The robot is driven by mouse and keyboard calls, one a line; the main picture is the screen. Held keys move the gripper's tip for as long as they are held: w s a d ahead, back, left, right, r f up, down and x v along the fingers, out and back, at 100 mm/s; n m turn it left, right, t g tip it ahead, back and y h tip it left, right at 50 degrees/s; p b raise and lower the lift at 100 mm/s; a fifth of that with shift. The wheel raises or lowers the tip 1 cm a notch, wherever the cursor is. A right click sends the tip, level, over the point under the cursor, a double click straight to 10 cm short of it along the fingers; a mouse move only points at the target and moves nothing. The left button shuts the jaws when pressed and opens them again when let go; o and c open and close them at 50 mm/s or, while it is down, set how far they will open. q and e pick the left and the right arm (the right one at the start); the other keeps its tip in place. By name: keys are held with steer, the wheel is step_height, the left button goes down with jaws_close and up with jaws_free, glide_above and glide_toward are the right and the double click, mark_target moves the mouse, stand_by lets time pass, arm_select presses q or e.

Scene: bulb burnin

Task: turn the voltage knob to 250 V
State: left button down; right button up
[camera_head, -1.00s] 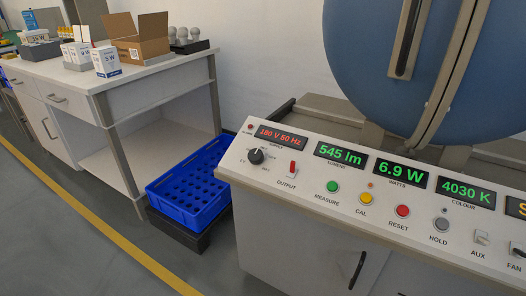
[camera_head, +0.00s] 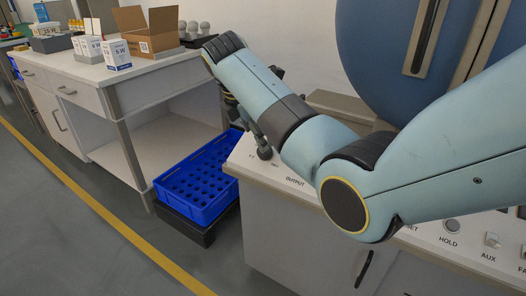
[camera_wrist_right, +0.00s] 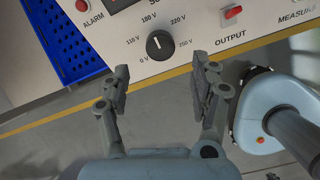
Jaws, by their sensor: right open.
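The voltage knob (camera_wrist_right: 160,44) is round and black with a white pointer line. In the wrist view its pointer is toward the 180 V mark, and the 250 V mark (camera_wrist_right: 185,42) is to its right. My right gripper (camera_wrist_right: 160,78) is open and empty, its two fingers apart below the knob in that picture, not closed on it. In the head view the right gripper (camera_head: 252,125) is mostly hidden behind my arm, just above the knob (camera_head: 264,153). The arm hides the voltage display there. My left gripper is in neither view.
The red output switch (camera_wrist_right: 231,12) is right of the knob, and the red alarm lamp (camera_wrist_right: 82,5) is left. A blue sphere (camera_head: 375,45) rises behind the panel.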

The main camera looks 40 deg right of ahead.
steer(key=b+x, duration=0.2)
steer(key=x, duration=0.4)
steer(key=shift+w+d+f, duration=0.1)
steer(key=shift+f, duration=0.3)
steer(key=shift+c, duration=0.4)
steer(key=c, duration=1.1)
